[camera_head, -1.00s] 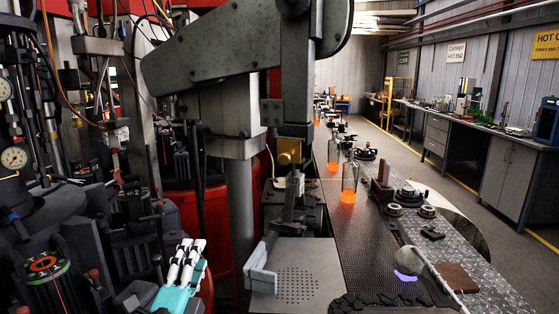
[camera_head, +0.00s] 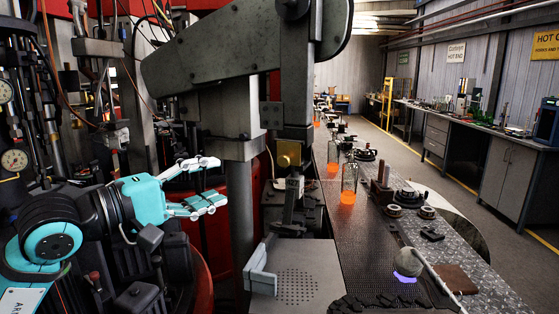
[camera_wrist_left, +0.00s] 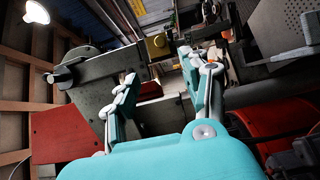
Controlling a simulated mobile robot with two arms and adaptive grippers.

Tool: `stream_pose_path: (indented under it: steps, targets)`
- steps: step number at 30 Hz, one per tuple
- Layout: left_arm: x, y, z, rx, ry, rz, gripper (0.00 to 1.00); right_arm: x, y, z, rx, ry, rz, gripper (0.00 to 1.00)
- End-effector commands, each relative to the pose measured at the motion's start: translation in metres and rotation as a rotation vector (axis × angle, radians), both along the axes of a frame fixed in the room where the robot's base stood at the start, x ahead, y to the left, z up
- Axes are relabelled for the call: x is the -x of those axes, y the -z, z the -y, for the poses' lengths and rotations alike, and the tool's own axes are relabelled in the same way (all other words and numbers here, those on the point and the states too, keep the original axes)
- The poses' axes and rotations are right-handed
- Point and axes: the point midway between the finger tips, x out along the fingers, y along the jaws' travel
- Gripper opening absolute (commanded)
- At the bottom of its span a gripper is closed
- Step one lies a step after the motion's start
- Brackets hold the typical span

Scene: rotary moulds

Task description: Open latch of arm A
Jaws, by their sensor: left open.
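My left gripper (camera_head: 218,182) reaches in from the left, in front of the moulding machine. Its white-and-teal fingers point right, spread apart with nothing between them. In the left wrist view the two fingers (camera_wrist_left: 160,70) also stand apart and empty. The fingertips are left of the grey upright post (camera_head: 241,215) in the picture; I see no contact. The big grey machine arm (camera_head: 215,75) crosses above the gripper. I cannot make out which part is the latch of arm A. My left arm hides part of the dark machinery. My right gripper is not in view.
A brass-coloured block (camera_head: 288,153) sits on the machine right of the post. A perforated grey plate (camera_head: 300,275) lies below it. A conveyor (camera_head: 345,240) with glowing bottles (camera_head: 348,185) runs along the right. Dark clamps and hoses crowd the left.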

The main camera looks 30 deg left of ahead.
Motion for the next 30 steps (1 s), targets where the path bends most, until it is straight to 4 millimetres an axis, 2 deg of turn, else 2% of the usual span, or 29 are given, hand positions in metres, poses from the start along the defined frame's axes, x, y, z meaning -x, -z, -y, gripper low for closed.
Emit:
stream_pose_path:
  steps: [9,30]
  targets:
    - [-0.045,-0.004,0.017,0.000,0.005,-0.002,0.47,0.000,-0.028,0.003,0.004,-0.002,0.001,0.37]
    - [-0.136,-0.005,0.048,0.010,0.005,0.000,0.47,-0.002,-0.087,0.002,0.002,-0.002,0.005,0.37]
